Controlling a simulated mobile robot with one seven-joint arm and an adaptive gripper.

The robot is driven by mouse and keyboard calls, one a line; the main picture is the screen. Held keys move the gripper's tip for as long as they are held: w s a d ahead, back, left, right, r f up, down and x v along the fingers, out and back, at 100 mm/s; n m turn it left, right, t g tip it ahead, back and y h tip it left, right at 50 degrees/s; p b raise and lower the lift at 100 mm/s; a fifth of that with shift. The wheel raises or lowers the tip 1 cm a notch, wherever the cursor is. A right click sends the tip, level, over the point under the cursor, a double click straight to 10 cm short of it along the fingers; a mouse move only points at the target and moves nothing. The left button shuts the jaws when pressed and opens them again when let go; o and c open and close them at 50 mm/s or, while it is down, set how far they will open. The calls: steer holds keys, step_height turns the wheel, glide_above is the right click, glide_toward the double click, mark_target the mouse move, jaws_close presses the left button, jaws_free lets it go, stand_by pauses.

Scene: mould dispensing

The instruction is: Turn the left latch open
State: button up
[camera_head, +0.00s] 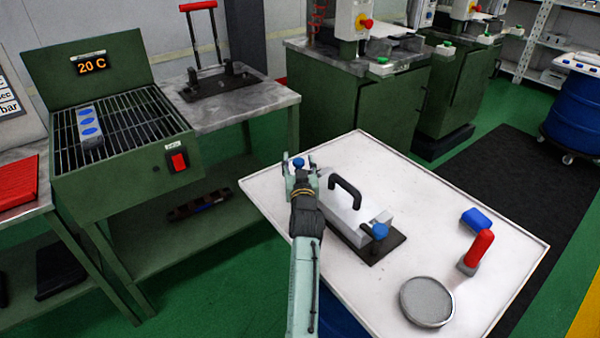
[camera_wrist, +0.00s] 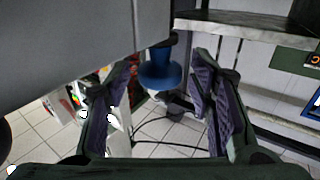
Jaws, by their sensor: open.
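A grey metal mould (camera_head: 345,215) with a black arched handle (camera_head: 346,190) sits on a dark base plate (camera_head: 385,248) on the white table. The left latch has a blue knob (camera_head: 298,163) at the mould's far left end. A second latch with a blue knob (camera_head: 380,231) is at the near right end. My gripper (camera_head: 303,180) is at the left latch and hides part of it. In the wrist view a blue knob (camera_wrist: 160,72) shows between the spread fingers of my gripper (camera_wrist: 165,85). Gaps show on both sides of it.
A round metal dish (camera_head: 427,302), a red-handled tool (camera_head: 478,250) and a blue block (camera_head: 476,219) are on the right of the white table (camera_head: 510,265). A green grill station (camera_head: 130,130) stands at the left. The table's front right is otherwise clear.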

steer(key=s, duration=1.1)
steer(key=shift+s+d, duration=0.15)
steer(key=shift+d, duration=0.2)
